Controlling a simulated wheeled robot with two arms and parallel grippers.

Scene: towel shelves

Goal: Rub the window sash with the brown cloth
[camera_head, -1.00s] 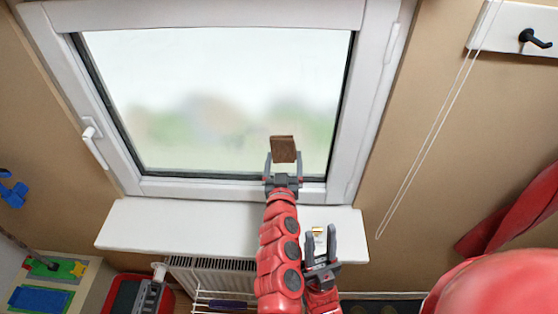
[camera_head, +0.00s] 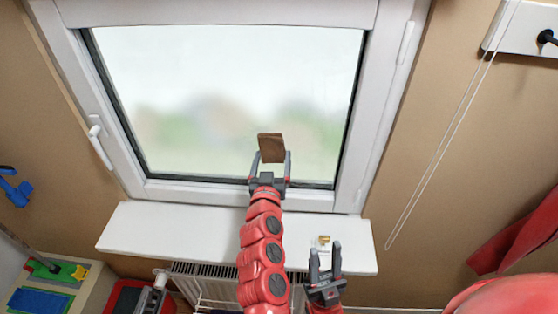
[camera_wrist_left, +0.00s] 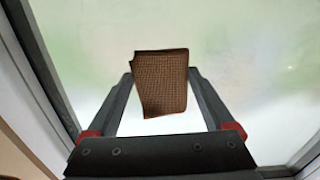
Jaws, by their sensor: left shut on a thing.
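The brown cloth (camera_head: 271,148) is a small folded rectangle. My left gripper (camera_head: 270,164) is shut on it and holds it up in front of the lower part of the window pane. The cloth also shows between the fingers in the left wrist view (camera_wrist_left: 162,82). The window sash (camera_head: 240,194) is a white frame around the pane. I cannot tell whether the cloth touches the window. My right gripper (camera_head: 324,262) is open and empty, over the front of the sill, right of my left arm.
The white sill (camera_head: 170,228) runs below the window, with a small gold item (camera_head: 323,240) near its right end. A window handle (camera_head: 98,143) is on the left. A radiator (camera_head: 205,272) stands below. A cord (camera_head: 440,150) hangs at right.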

